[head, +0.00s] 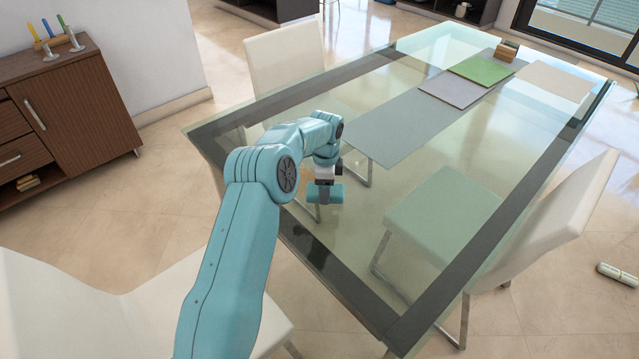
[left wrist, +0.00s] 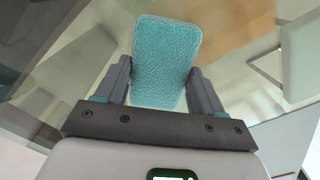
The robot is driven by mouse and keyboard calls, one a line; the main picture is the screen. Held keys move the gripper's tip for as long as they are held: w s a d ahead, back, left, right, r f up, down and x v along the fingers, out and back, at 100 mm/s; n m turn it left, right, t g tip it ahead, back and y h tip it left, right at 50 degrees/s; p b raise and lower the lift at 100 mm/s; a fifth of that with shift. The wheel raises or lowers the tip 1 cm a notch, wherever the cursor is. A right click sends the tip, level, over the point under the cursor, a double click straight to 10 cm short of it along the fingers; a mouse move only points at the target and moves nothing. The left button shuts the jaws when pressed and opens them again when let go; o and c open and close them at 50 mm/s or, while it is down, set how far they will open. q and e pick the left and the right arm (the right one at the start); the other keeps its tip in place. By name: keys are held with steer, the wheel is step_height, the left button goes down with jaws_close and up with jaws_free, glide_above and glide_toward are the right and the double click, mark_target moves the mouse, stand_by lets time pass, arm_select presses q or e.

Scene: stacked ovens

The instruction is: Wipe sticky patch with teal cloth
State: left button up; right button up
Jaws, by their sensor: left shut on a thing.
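My left gripper (head: 325,184) is shut on the teal cloth (head: 327,194), low over the near left part of the glass table (head: 350,228). In the left wrist view the cloth (left wrist: 165,62) is a textured, rounded pad between the two dark fingers of the left gripper (left wrist: 163,88). I cannot tell whether the cloth touches the glass. A faint amber patch (head: 304,183) shows just left of the cloth, partly hidden by the gripper. An amber-brown area (left wrist: 222,38) shows beside and beyond the cloth in the left wrist view. My right gripper is not in view.
A grey runner (head: 415,135) with a green mat (head: 481,69), a lilac mat (head: 452,89) and a small wooden block (head: 506,52) lies farther along the table. White chairs (head: 285,58) stand around it. The glass right of the cloth is clear.

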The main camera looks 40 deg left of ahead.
mark_target(310, 185)
arm_select(q)
steer(key=shift+s+d+f+b, duration=0.15)
steer(key=shift+d+b, duration=0.1)
steer(key=shift+d, duration=1.15)
steer(key=shift+s+d+b, duration=0.15)
steer(key=shift+d+b, duration=0.1)
steer(key=shift+d, duration=1.1)
steer(key=shift+s+a+r+b, duration=0.1)
steer(key=shift+s+b, duration=0.05)
steer(key=shift+s, duration=0.35)
steer(key=shift+s+r+b, duration=0.1)
steer(key=shift+s+b, duration=0.05)
steer(key=shift+s, duration=0.3)
steer(key=shift+w+a+p, duration=0.2)
steer(key=shift+a+p, duration=0.5)
steer(key=shift+a, duration=1.7)
steer(key=shift+w+a+p, duration=0.2)
steer(key=shift+a+p, duration=0.5)
steer(key=shift+a, duration=2.55)
steer(key=shift+f, duration=0.15)
steer(key=shift+s+d+b, duration=0.15)
steer(key=shift+d+b, duration=0.35)
steer(key=shift+d, duration=1.35)
steer(key=shift+s+d+b, duration=0.1)
steer(key=shift+d+b, duration=0.35)
steer(key=shift+d, duration=1.4)
steer(key=shift+s+d+b, duration=0.2)
steer(key=shift+d+b, duration=0.3)
steer(key=shift+d, duration=1.45)
steer(key=shift+f, duration=0.1)
